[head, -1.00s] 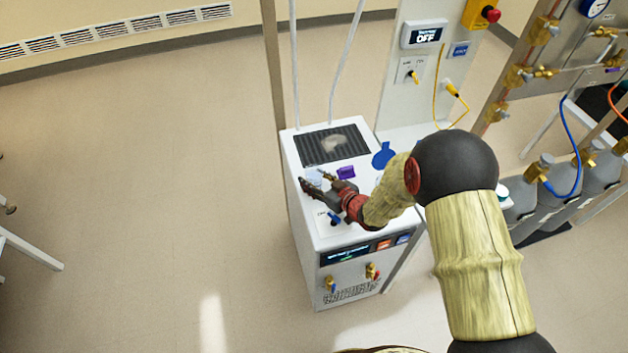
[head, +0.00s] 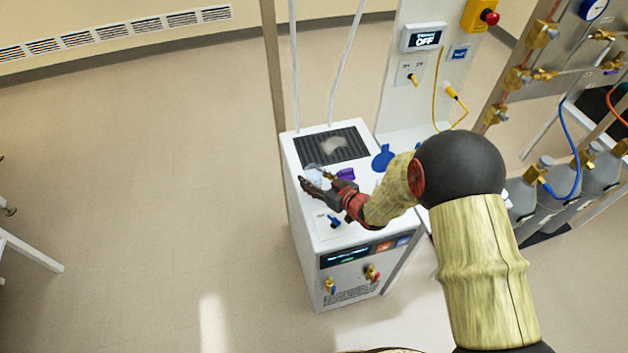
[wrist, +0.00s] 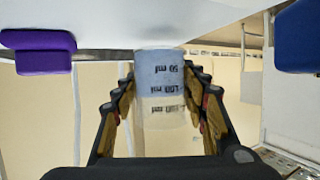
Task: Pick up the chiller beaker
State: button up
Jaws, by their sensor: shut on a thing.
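The chiller beaker (wrist: 160,88) is a clear, pale-blue cylinder with dark volume marks. In the wrist view it stands between the two fingers of my gripper (wrist: 160,120), which are shut on its sides. The marks read upside down in that view. In the head view my gripper (head: 318,184) is over the top of the white chiller cabinet (head: 318,224), and the beaker (head: 314,174) shows small and pale at the fingertips. I cannot tell whether its base touches the cabinet top.
A purple block (head: 346,174) and a blue round-ended item (head: 383,158) lie on the cabinet top close to my gripper. A dark ridged panel (head: 331,146) is behind. A post (head: 273,80) rises beside the cabinet. Grey gas cylinders (head: 560,195) stand at right.

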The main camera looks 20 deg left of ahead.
jog(key=shift+r, duration=0.6)
jog(key=shift+s+d+r, duration=0.1)
jog(key=shift+r, duration=0.2)
jog(key=s+d+r, duration=0.1)
jog(key=r, duration=0.1)
jog(key=s+d+r+p, duration=0.1)
jog(key=s+d+r, duration=0.1)
jog(key=r, duration=0.1)
jog(key=shift+s+d+r+p, duration=0.1)
jog(key=shift+s+r+p, duration=0.1)
jog(key=shift+r+p, duration=0.15)
jog(key=p, duration=0.2)
send_near(322, 175)
jog(key=shift+s+a+r, duration=0.2)
jog(key=shift+s+r, duration=0.6)
jog(key=shift+s, duration=0.15)
jog(key=shift+s+a+r, duration=0.15)
jog(key=shift+s+r, duration=0.6)
jog(key=shift+s, duration=0.15)
